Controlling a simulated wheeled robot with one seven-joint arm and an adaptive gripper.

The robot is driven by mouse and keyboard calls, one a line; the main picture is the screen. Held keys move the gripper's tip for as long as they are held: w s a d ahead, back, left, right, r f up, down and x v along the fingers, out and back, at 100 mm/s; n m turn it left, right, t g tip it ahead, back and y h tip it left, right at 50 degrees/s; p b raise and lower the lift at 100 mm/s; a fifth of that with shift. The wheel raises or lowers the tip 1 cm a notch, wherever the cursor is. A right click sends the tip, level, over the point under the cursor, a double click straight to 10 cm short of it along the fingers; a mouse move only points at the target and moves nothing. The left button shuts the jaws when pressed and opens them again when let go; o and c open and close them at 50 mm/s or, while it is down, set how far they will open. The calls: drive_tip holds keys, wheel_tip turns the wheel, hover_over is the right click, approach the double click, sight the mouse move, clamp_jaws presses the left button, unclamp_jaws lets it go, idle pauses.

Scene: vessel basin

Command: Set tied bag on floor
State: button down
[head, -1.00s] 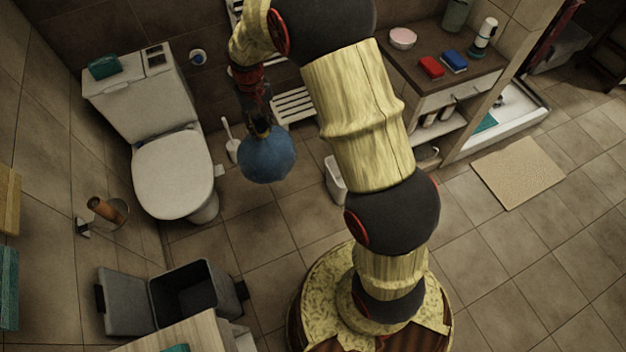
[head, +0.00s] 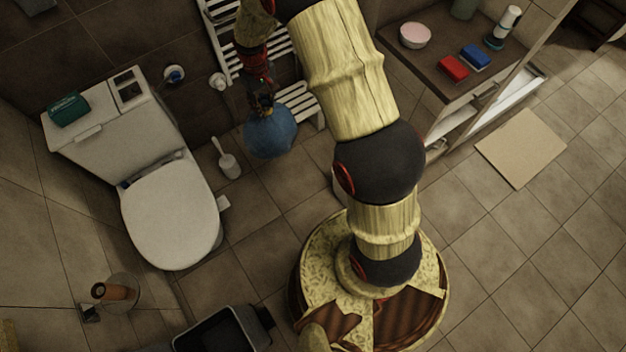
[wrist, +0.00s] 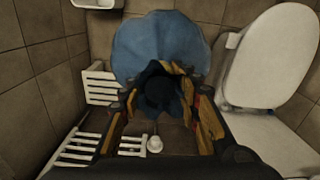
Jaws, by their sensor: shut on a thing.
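The tied bag (head: 270,136) is a round blue sack. In the head view it hangs below my gripper (head: 262,106), to the right of the toilet. In the wrist view the blue bag (wrist: 148,40) fills the upper middle, with its dark gathered neck between my gripper's fingers (wrist: 160,98). My gripper is shut on the bag's neck. The tiled floor (head: 265,225) shows past the bag; the height of the bag above it is hard to tell.
A white toilet (head: 170,215) stands at the left, with a toilet brush (head: 228,163) beside it. A white slatted stool (head: 298,103) is behind the bag. An open dark bin (head: 222,335) is at the bottom. Bare floor lies between toilet and base.

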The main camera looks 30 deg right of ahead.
sight(277, 123)
drive_tip(key=s+d+f+n+b, duration=0.1)
drive_tip(key=s+d+f+n, duration=0.15)
drive_tip(key=f, duration=0.65)
drive_tip(key=s+d+f+n+b, duration=0.1)
drive_tip(key=d+f+n, duration=0.15)
drive_tip(key=f, duration=0.65)
drive_tip(key=s+d+f+n, duration=0.2)
drive_tip(key=f+n, duration=0.1)
drive_tip(key=f, duration=0.5)
drive_tip(key=s+d+f+n+b, duration=0.1)
drive_tip(key=s+f+n, duration=0.3)
drive_tip(key=s+f, duration=0.5)
drive_tip(key=s+d+f+n+b, duration=0.15)
drive_tip(key=s+f+n, duration=0.3)
drive_tip(key=f, duration=0.85)
drive_tip(key=w+d+f+b, duration=0.4)
drive_tip(key=w+f+b, duration=0.4)
drive_tip(key=w+f, duration=0.4)
drive_tip(key=shift+w+d+f, duration=0.2)
drive_tip(key=shift+f, duration=0.15)
drive_tip(key=c, duration=1.3)
unclamp_jaws()
drive_tip(key=shift+s, duration=0.1)
